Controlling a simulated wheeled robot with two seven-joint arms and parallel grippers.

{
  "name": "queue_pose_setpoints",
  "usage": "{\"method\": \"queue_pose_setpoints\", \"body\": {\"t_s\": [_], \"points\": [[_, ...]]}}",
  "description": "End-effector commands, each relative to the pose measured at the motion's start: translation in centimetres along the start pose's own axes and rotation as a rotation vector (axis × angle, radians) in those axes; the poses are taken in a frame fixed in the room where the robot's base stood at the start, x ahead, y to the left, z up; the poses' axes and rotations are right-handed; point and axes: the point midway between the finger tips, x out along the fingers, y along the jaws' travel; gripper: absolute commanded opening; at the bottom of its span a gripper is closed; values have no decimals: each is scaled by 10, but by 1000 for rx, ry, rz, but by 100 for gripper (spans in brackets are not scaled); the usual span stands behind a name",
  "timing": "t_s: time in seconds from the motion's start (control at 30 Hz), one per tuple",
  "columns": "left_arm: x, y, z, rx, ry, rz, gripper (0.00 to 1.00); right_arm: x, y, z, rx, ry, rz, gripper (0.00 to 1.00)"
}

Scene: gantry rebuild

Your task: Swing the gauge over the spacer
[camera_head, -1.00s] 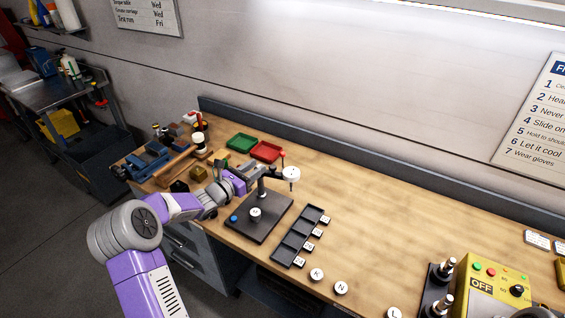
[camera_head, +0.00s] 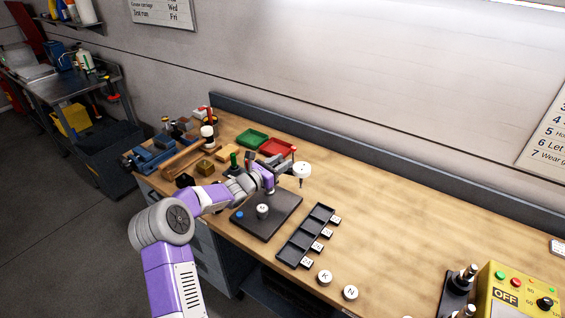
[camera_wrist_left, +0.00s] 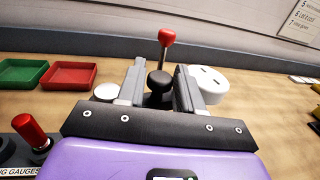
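The gauge (camera_head: 301,170) is a white round dial on a dark arm at the far right corner of a black base plate (camera_head: 284,213). The spacer, seemingly the small lettered disc (camera_head: 262,210), stands on that plate, with the gauge off to its far right and not above it. My left gripper (camera_head: 268,174) is at the stand's arm, left of the dial. In the left wrist view its fingers stand apart on either side of a black knob (camera_wrist_left: 159,86); the gauge (camera_wrist_left: 209,84) is just beyond the right finger. Contact with the knob is unclear. My right gripper is out of view.
A black slotted tray (camera_head: 305,238) lies right of the plate, with lettered discs near it. Green (camera_head: 252,138) and red (camera_head: 277,147) trays are behind. A red-topped lever (camera_wrist_left: 166,38) rises behind the knob. The bench's right middle is clear.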

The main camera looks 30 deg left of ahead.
Motion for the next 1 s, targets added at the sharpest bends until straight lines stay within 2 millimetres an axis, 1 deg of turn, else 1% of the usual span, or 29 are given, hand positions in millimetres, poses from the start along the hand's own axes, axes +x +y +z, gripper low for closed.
{"method": "queue_pose_setpoints", "body": {"t_s": [0.1, 0.37, 0.4, 0.47, 0.6, 0.63, 0.87, 1.0], "points": [[7, 0, 0, -1, -1, 0, 36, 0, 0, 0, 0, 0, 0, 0], [8, 0, 0, 0, 0, 0, 36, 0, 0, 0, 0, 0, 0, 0], [8, 0, 0, 0, 0, 0, 33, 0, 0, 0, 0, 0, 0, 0], [8, 0, 0, 0, 0, 0, 24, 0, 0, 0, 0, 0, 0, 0], [8, 0, 0, 0, 0, 0, 2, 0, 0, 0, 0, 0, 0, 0], [8, 0, 0, 0, 0, 0, 0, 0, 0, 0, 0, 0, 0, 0], [7, 0, 0, 0, 0, 0, 0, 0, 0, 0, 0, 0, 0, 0], [-2, 4, 0, 2, 2, -6, 0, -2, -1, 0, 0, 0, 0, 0]]}}
